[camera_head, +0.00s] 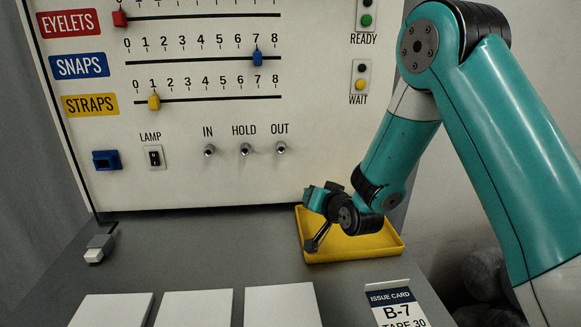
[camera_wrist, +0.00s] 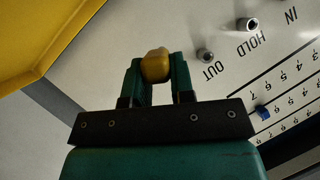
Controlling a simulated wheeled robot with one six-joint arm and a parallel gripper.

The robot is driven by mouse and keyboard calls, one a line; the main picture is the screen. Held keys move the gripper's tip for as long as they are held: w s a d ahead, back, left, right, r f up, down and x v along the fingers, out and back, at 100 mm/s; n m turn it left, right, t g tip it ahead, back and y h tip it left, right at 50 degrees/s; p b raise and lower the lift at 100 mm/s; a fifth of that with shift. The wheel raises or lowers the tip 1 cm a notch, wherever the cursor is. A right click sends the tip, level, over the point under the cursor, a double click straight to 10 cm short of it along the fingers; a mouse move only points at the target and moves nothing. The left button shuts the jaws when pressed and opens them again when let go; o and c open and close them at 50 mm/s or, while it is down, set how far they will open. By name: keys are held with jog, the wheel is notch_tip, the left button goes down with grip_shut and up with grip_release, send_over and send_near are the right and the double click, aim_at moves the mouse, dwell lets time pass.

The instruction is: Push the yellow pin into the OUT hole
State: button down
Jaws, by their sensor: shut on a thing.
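The yellow pin (camera_wrist: 155,66) shows between the fingertips of my gripper (camera_wrist: 157,78) in the wrist view, with its rounded end showing. My gripper is shut on it. In the head view my gripper (camera_head: 318,197) is in front of the panel's lower part, over the yellow tray and below and right of the OUT hole (camera_head: 281,148). I cannot make out the pin there. In the wrist view the OUT hole (camera_wrist: 205,56) is a metal-rimmed socket to the right of the pin, apart from it.
The HOLD hole (camera_head: 246,149) and IN hole (camera_head: 209,150) are left of OUT. A yellow tray (camera_head: 358,252) sits on the grey bench. White cards and an issue card (camera_head: 397,305) lie in front. Sliders, a lamp switch (camera_head: 154,157) and a blue socket (camera_head: 106,160) are on the panel.

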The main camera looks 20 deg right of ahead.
jog(key=w+a+r+m+t+y, duration=0.25)
jog(key=a+r+m, duration=0.3)
jog(key=m, duration=0.45)
jog(key=w+d+r+t+p, duration=0.1)
jog(key=w+p, duration=0.4)
jog(key=p, duration=0.1)
jog(key=shift+w+d+r+p, duration=0.15)
jog(key=shift+w+r+p, duration=0.15)
jog(key=shift+w+p, duration=0.1)
jog(key=shift+d, duration=0.1)
jog(key=shift+w+d+p, duration=0.15)
jog(key=shift+w+p, duration=0.6)
jog(key=shift+w, duration=0.15)
jog(key=shift+w+d+p, duration=0.15)
jog(key=shift+w+p, duration=0.6)
jog(key=shift+w, duration=0.1)
jog(key=c, duration=0.9)
grip_release()
